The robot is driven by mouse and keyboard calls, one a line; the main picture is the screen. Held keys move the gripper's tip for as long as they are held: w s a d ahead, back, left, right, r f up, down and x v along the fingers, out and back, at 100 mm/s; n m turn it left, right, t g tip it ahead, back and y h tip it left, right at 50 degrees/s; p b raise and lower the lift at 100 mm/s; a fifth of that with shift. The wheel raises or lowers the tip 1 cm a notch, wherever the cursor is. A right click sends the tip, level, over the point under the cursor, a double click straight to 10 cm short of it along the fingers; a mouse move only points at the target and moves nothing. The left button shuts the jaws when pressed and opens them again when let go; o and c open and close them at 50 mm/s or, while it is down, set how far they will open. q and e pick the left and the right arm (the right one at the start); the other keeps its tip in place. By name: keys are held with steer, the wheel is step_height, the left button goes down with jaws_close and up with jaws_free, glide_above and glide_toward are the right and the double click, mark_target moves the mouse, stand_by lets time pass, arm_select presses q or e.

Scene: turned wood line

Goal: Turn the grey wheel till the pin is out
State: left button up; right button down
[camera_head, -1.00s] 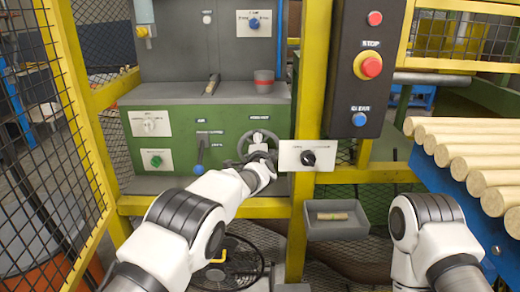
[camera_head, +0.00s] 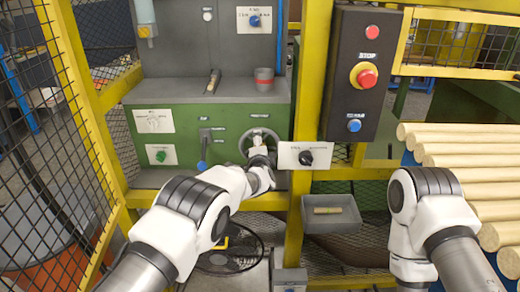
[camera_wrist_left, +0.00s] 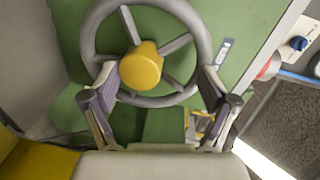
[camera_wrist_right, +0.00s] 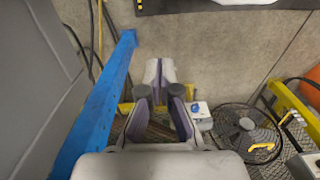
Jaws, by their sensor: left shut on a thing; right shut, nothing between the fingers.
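The grey wheel (camera_head: 252,136) is on the green machine front, right of the lever. In the left wrist view the wheel (camera_wrist_left: 91,22) is large, with thin spokes and a yellow hub (camera_wrist_left: 141,66). My left gripper (camera_wrist_left: 157,74) is shut on the wheel, its two fingers wide apart at the lower left and lower right of the rim. In the head view my left wrist hides the lower part of the wheel. My right gripper (camera_wrist_right: 164,92) is shut and empty, low above the floor; the head view does not show it. I cannot tell which part is the pin.
A white plate with a black knob (camera_head: 306,157) is close right of the wheel. A blue-handled lever (camera_head: 202,150) is to its left. A grey tray (camera_head: 331,225) holds a wooden piece. The stop panel (camera_head: 345,110) and a stack of wooden rods (camera_head: 465,160) are at right.

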arm_select(q)
steer(key=s+r+p, duration=0.1)
steer(key=s+p, duration=0.6)
steer(key=p, duration=1)
steer(key=shift+s+r, duration=0.3)
steer(key=shift+r, duration=0.1)
steer(key=shift+d, duration=0.1)
stand_by(0.4)
